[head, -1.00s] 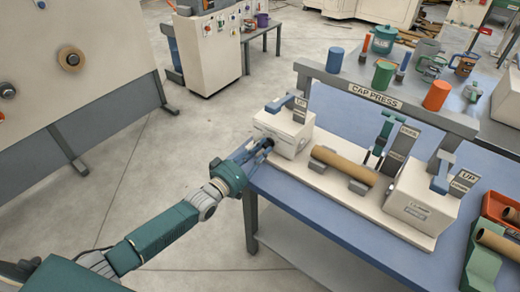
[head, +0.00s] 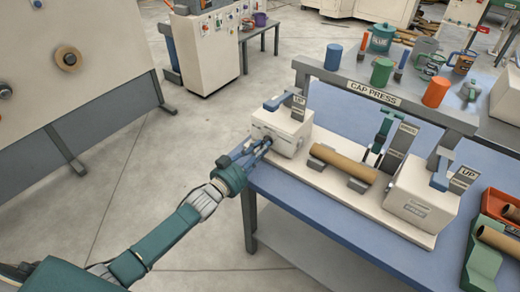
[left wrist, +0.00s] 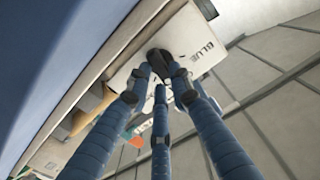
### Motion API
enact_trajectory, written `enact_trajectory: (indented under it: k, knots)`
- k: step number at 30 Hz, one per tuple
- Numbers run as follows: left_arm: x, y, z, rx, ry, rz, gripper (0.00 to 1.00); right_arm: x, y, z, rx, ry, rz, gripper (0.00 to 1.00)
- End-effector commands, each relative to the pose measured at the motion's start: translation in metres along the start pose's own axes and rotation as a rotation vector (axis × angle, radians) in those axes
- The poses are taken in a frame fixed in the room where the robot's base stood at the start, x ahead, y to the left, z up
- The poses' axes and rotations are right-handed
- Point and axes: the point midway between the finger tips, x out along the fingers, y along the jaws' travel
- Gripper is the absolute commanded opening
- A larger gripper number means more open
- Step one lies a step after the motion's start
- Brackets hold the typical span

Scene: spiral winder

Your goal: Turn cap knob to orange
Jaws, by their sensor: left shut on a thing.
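The cap press (head: 374,94) stands on the blue table, with a white box (head: 284,131) at its left end. A small dark knob (head: 268,139) sits on that box's left side. No orange mark can be read there, and the knob's pointing direction is hidden. My right gripper is not in view.
A cardboard tube (head: 343,163) lies in the cradle between the two white boxes. A second white box (head: 422,199) stands at the right end. Red and green bins (head: 484,266) are at the right table edge. The floor left of the table is clear.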

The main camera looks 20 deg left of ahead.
Motion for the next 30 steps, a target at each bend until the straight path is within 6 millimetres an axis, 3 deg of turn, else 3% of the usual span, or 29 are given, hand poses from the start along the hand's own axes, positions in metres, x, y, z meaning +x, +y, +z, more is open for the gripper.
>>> enact_trajectory:
  k: [18, 30]
  knots:
    - [-0.001, 0.003, 0.007, 0.571, -0.002, 0.0, 0.0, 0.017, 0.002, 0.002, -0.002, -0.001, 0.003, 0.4]
    - [-0.001, 0.004, 0.008, 0.801, -0.001, 0.001, 0.0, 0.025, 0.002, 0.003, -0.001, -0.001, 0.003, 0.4]
